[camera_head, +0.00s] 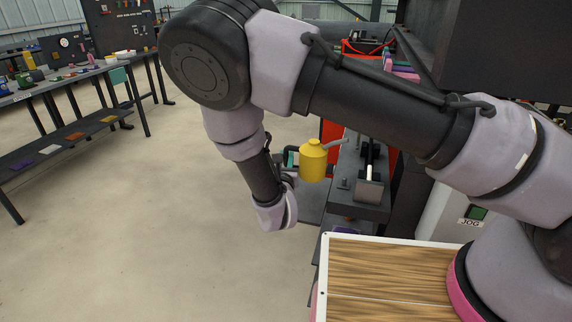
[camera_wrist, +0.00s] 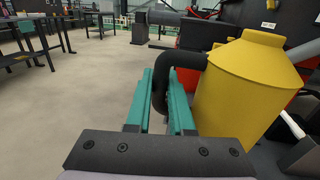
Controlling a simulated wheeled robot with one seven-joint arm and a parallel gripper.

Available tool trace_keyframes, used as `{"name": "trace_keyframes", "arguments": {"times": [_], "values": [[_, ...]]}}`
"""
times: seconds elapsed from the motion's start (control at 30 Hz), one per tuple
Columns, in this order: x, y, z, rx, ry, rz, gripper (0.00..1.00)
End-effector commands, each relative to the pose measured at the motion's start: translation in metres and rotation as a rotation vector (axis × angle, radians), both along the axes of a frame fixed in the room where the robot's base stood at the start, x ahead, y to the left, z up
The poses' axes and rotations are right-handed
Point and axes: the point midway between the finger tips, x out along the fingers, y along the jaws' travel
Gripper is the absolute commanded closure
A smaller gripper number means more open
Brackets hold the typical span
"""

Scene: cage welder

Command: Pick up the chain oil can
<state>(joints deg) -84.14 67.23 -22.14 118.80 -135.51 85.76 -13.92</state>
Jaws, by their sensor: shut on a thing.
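The chain oil can (camera_head: 313,161) is yellow with a cone-shaped shoulder and a grey spout pointing right. In the wrist view the can (camera_wrist: 245,92) fills the right side, upright, with its black handle (camera_wrist: 190,60) on the left. My gripper (camera_wrist: 163,100) has teal fingers standing on both sides of the handle, and it is shut on that handle. In the head view my gripper (camera_head: 290,158) shows only partly, left of the can, behind my arm. The can's base is hidden in the wrist view, and I cannot tell whether it touches the surface below.
A dark machine fixture (camera_head: 369,190) stands just right of the can. A wood-grain board with a white rim (camera_head: 385,240) lies in front. A long workbench (camera_head: 75,77) with small items runs along the left. The floor (camera_head: 150,230) between is clear.

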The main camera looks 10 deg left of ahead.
Motion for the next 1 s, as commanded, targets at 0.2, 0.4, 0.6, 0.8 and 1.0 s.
{"name": "trace_keyframes", "arguments": {"times": [0.2, 0.4, 0.6, 0.8, 1.0], "values": [[0.0, 0.0, 0.015, 0.0, -0.002, -0.001, 1.0], [0.0, 0.0, 0.022, -0.001, -0.001, 0.0, 1.0], [0.0, 0.0, 0.026, -0.001, -0.001, 0.0, 1.0], [0.0, 0.0, 0.027, -0.001, -0.001, 0.0, 1.0], [0.0, 0.0, 0.027, -0.001, -0.001, -0.001, 1.0]]}}
